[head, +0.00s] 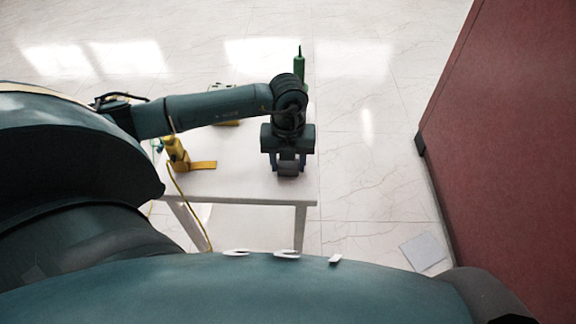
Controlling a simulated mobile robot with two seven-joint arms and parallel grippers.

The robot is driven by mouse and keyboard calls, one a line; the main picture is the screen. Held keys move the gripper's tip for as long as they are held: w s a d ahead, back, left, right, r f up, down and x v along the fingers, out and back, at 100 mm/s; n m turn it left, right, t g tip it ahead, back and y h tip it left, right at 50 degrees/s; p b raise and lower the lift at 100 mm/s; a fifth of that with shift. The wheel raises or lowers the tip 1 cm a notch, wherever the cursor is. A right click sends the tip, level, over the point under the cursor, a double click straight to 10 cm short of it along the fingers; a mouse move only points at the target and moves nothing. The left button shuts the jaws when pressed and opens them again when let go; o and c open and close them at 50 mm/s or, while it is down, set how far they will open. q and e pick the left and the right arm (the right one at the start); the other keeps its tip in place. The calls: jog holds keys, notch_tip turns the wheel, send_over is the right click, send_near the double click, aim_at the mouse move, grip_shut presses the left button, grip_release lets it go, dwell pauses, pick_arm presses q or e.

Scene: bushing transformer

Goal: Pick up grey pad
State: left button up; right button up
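A flat, square, light grey pad (424,251) lies on the floor at the lower right, near the foot of the red wall or panel. My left gripper (288,170) points down over the right part of the white table, well to the left of and above the pad in the picture. Its fingers look dark with a greyish patch between them, and I cannot tell whether they are open or closed on something. My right gripper is not in view.
The white table (237,188) carries a yellow tool (177,152) with a cable at its left and a green pointed bottle (299,66) at the back. A red panel (510,130) stands at the right. The tiled floor between is clear.

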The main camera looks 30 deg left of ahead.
pick_arm(q)
jog(key=c, duration=0.5)
jog(key=shift+r, duration=0.1)
notch_tip(320, 180, up, 10)
jog(key=shift+p, duration=0.4)
